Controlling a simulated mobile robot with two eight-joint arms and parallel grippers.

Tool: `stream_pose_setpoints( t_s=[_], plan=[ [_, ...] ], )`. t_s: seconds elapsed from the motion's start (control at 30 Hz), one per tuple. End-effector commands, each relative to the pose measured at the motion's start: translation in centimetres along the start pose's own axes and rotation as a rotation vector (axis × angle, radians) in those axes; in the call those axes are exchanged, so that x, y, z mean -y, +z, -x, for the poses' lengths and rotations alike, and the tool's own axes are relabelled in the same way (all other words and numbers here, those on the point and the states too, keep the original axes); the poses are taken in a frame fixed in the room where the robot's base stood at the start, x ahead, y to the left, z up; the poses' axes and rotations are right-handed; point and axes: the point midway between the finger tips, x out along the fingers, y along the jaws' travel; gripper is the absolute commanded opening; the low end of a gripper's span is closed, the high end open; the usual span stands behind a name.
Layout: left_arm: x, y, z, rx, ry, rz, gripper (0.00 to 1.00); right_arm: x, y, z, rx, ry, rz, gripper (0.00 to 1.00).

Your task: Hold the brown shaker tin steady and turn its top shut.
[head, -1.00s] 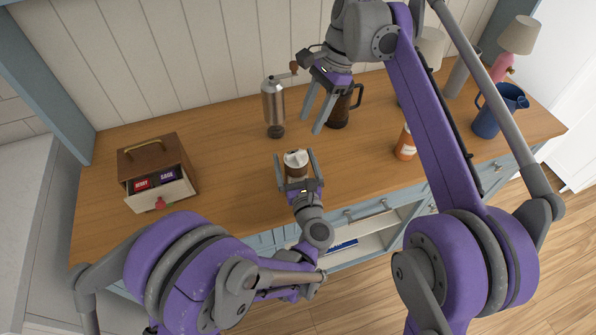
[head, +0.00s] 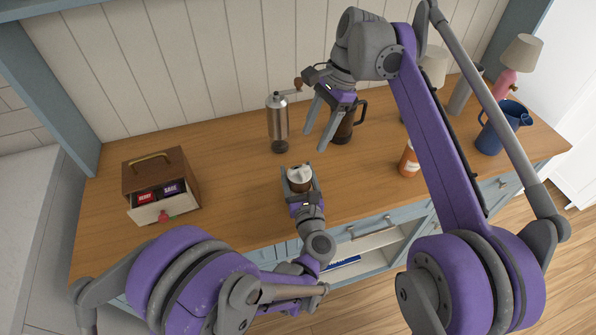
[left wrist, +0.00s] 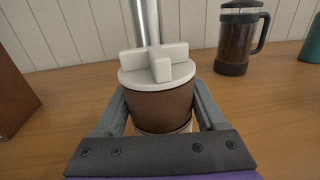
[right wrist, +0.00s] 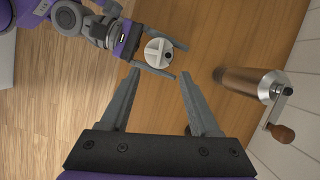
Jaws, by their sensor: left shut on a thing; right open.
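The brown shaker tin (left wrist: 160,105) stands upright on the wooden counter, with a white top (left wrist: 157,66) that has a raised cross-shaped grip. The tin also shows in the head view, where its white top (head: 299,174) faces up. My left gripper (head: 299,182) is shut around the tin's body, one finger on each side, below the top. My right gripper (head: 322,122) is open and empty, above the counter, up and to the right of the tin. In the right wrist view the white top (right wrist: 159,53) lies beyond the open fingertips (right wrist: 158,74).
A steel hand grinder (head: 278,122) with a crank stands behind the tin. A French press (head: 343,126) is behind my right gripper. An orange-labelled bottle (head: 409,160) and a blue pitcher (head: 501,128) stand at right. A wooden box (head: 160,186) is at left. Counter between box and tin is clear.

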Motion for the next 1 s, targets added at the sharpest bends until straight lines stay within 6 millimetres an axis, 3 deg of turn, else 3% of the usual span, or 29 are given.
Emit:
stream_pose_setpoints(
  t_s=[0.17, 0.27, 1.0],
  plan=[
    [0.0, 0.0, 0.0, 0.0, 0.0, 0.0, 0.1, -0.1, 0.0, 0.1, 0.002, -0.001, 0.13, 0.72],
    [0.0, 0.0, 0.0, 0.0, 0.0, 0.0, 0.1, -0.2, 0.0, 0.3, 0.004, -0.003, 0.302, 0.72],
    [0.0, 0.0, 0.0, 0.0, 0.0, 0.0, 0.1, -1.0, 0.0, 1.7, 0.004, -0.035, 1.956, 0.72]
  ],
)
